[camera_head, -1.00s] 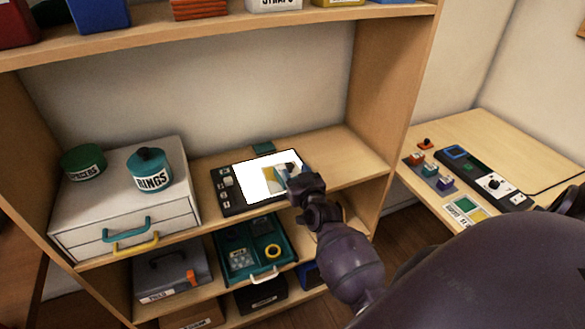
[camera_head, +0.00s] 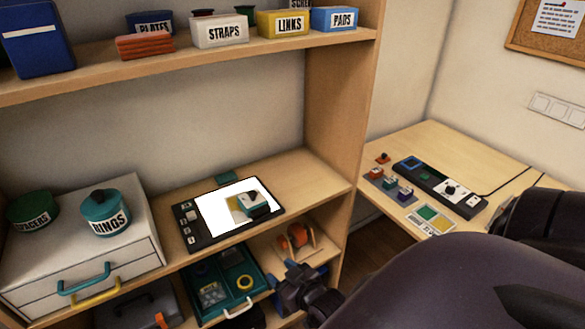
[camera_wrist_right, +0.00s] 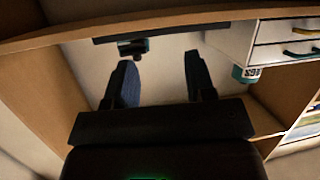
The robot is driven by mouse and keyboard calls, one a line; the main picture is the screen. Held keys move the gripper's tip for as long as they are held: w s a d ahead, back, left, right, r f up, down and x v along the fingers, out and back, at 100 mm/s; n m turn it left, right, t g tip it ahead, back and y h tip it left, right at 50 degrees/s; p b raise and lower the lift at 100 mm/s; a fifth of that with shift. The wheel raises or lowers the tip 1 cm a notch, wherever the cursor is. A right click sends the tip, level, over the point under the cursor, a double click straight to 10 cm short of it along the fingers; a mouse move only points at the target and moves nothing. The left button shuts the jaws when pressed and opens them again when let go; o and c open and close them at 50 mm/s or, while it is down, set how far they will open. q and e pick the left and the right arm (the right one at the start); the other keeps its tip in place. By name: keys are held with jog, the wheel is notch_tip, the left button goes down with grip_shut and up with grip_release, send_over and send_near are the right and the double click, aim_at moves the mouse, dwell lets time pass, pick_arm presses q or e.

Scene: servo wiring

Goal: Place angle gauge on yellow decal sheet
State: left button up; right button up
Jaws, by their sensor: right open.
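The angle gauge appears to be the small teal block with a dark knob (camera_head: 257,209) on the white-topped board (camera_head: 212,231) on the middle shelf. The yellow decal sheet (camera_head: 235,214) lies flat on the board. The gauge seems to stand over the sheet's right part; its exact overlap is hard to tell. My right gripper (camera_head: 297,272) is in front of and below that shelf, apart from the gauge. In the right wrist view my right gripper (camera_wrist_right: 160,75) is open and empty, with the gauge (camera_wrist_right: 133,46) beyond its fingers. My left gripper is not in view.
A drawer unit (camera_head: 85,260) with a teal RINGS jar (camera_head: 105,213) stands left of the board. Below are a teal tray (camera_head: 222,285) and an orange item (camera_head: 297,236). Labelled boxes fill the upper shelf (camera_head: 200,62). Shelf right of the board is clear.

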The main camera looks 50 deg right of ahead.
jog(key=s+a+f+n+g+y, duration=0.1)
jog(key=s+a+f, duration=0.3)
jog(key=s, duration=0.4)
jog(key=shift+s+a+g, duration=0.15)
jog(key=shift+s+g, duration=0.1)
jog(key=shift+g, duration=0.65)
jog(key=shift+f, duration=0.1)
